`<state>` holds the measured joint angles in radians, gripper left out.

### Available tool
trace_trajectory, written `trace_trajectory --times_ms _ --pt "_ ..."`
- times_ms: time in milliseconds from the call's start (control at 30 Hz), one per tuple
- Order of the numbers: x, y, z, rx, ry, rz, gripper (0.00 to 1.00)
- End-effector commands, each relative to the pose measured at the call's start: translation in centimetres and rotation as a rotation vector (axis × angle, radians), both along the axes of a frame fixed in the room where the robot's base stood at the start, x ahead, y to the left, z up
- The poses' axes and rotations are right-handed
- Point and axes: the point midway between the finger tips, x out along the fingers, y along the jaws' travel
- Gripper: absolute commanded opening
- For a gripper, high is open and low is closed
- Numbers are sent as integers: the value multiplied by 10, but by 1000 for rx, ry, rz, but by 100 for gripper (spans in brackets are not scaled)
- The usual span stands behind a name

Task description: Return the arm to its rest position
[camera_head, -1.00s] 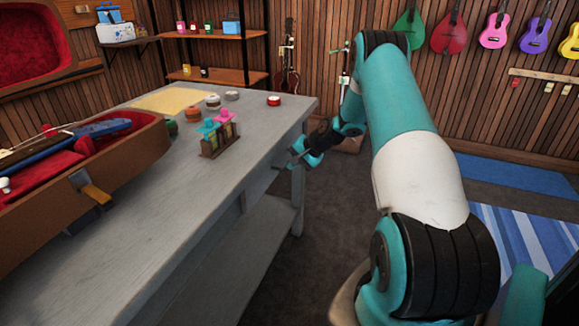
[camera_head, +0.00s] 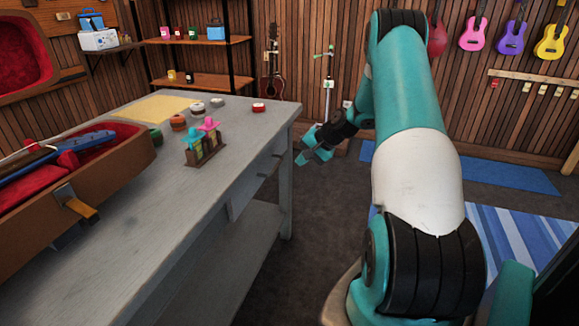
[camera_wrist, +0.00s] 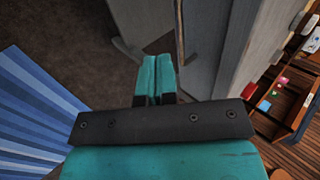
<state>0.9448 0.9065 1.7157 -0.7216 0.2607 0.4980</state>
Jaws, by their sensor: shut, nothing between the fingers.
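My teal and white arm rises on the right of the head view and bends down at the far end. My gripper (camera_head: 304,158) is beyond the table's right edge, over the dark floor and apart from the table. In the wrist view the two teal fingers of my gripper (camera_wrist: 158,66) lie together with nothing between them. The grey table (camera_head: 160,230) stands to the left of the gripper in the head view. Its side also shows in the wrist view (camera_wrist: 218,45).
An open red-lined instrument case (camera_head: 45,198) sits on the table. A small rack (camera_head: 206,150) with pink and teal pieces and several round tins stand farther back. A striped blue rug (camera_head: 520,245) lies at right. Dark floor (camera_head: 310,215) is free beside the table.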

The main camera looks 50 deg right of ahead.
Motion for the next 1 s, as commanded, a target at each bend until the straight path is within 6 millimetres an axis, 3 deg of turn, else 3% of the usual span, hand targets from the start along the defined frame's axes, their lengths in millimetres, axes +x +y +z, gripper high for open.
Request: trace_trajectory --times_ms 100,267,533,633,767,867,1000 --pt "-12 -6 15 -1 0 -2 0" --pt "-20 -8 24 1 1 0 0" --pt "-20 -6 27 1 1 6 0" --pt "-13 9 36 -13 3 48 0" --pt "5 68 67 -62 11 206 0" --pt "11 139 99 -118 18 392 0" --pt "-7 243 140 -206 18 672 0"
